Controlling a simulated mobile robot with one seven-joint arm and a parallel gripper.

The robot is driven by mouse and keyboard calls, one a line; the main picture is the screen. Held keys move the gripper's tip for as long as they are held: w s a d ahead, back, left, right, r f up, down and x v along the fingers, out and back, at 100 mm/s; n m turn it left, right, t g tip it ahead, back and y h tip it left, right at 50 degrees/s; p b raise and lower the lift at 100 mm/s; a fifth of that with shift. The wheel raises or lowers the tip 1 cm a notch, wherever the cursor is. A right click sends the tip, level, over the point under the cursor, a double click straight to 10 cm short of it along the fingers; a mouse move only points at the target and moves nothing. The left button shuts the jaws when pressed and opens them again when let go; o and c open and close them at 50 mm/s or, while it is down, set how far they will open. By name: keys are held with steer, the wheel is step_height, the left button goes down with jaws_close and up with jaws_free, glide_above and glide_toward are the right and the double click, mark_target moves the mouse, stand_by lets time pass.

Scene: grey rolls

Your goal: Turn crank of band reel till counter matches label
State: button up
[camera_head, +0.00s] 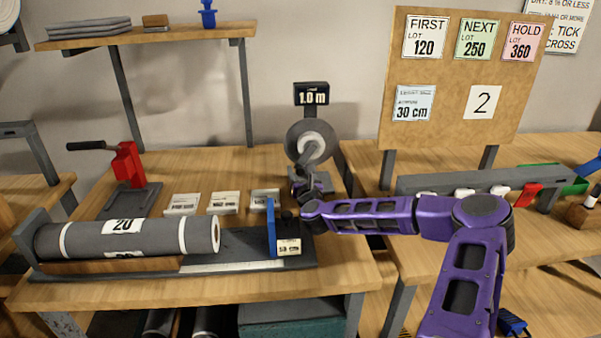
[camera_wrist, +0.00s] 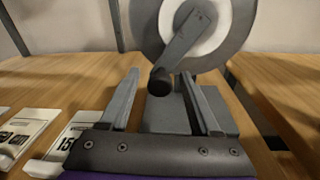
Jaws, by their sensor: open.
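The band reel (camera_head: 300,139) stands at the back right of the bench, a grey disc with a pale ring. Its black counter (camera_head: 311,94) above reads 1.0 m. In the wrist view the reel (camera_wrist: 236,28) fills the top. Its grey crank arm (camera_wrist: 186,42) slants down left from the hub to a dark round knob (camera_wrist: 160,82). My gripper (camera_wrist: 157,74) is open, with one finger on each side of the knob; I cannot tell whether either touches it. In the head view my gripper (camera_head: 309,184) is small and partly hidden by the arm.
Several white cards, one (camera_head: 265,199) near the reel, lie on the bench. A large grey roll (camera_head: 85,239) lies in a cradle at front left, with a blue plate (camera_head: 271,227) at its right. A red lever press (camera_head: 128,164) stands behind. A notice board (camera_head: 450,80) rises at right.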

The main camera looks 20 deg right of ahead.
steer(key=s+a, duration=0.1)
steer(key=s, duration=0.4)
steer(key=s+a, duration=0.1)
steer(key=s, duration=0.5)
steer(key=s+a+r+p, duration=0.1)
steer(key=s, duration=0.5)
steer(key=shift+s, duration=0.1)
steer(key=shift+f, duration=0.1)
